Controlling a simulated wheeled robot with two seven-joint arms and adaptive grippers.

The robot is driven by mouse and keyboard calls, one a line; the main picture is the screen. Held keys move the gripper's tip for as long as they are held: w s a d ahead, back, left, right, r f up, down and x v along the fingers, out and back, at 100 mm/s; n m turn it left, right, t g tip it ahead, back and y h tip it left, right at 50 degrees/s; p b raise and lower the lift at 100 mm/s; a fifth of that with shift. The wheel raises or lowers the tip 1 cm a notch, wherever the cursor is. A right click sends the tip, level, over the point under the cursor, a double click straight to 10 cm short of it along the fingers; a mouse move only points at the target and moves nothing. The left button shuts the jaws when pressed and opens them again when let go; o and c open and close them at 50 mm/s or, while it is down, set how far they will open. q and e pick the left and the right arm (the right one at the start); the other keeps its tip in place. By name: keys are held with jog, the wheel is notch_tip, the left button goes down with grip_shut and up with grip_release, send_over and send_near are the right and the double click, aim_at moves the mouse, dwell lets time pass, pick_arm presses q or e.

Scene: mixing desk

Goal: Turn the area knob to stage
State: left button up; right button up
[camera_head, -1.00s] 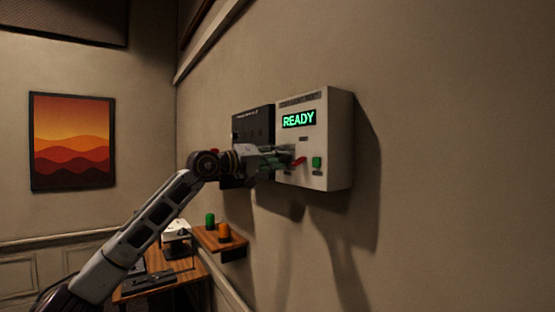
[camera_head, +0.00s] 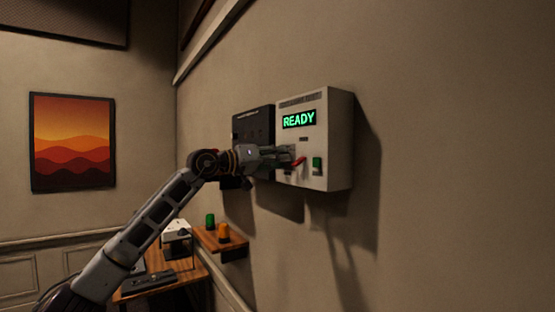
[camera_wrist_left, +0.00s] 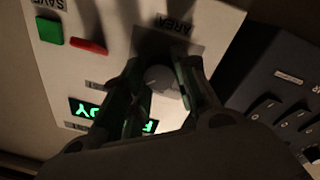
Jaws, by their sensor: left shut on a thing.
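The white control box (camera_head: 338,140) is on the wall at the centre right of the head view. Its green display (camera_head: 299,119) reads READY. In the left wrist view, upside down, the label AREA (camera_wrist_left: 175,25) is beside a grey round knob (camera_wrist_left: 161,79). My left gripper (camera_head: 287,156) is at the box's lower left. In the wrist view its fingers are on both sides of the knob and shut on it. The fingers partly cover the knob, and its setting cannot be read. My right gripper is not in view.
A red lever (camera_head: 299,162) is close to my left fingers, with a green button (camera_head: 317,165) to its right. A black panel (camera_head: 254,127) with switches adjoins the box. A small shelf (camera_head: 233,241) with green and orange objects is below. The wall to the right is clear.

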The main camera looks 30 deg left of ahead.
pick_arm(q)
jog(key=o, duration=1)
jog(key=shift+o, duration=0.2)
jog(key=shift+s, duration=0.1)
jog(key=shift+s+a, duration=0.1)
jog(key=shift+a, duration=0.05)
jog(key=v, duration=0.6)
jog(key=shift+a+f, duration=0.15)
jog(key=shift+f, duration=0.05)
jog(key=shift+s+r, duration=0.1)
jog(key=shift+s, duration=0.35)
dwell(0.5)
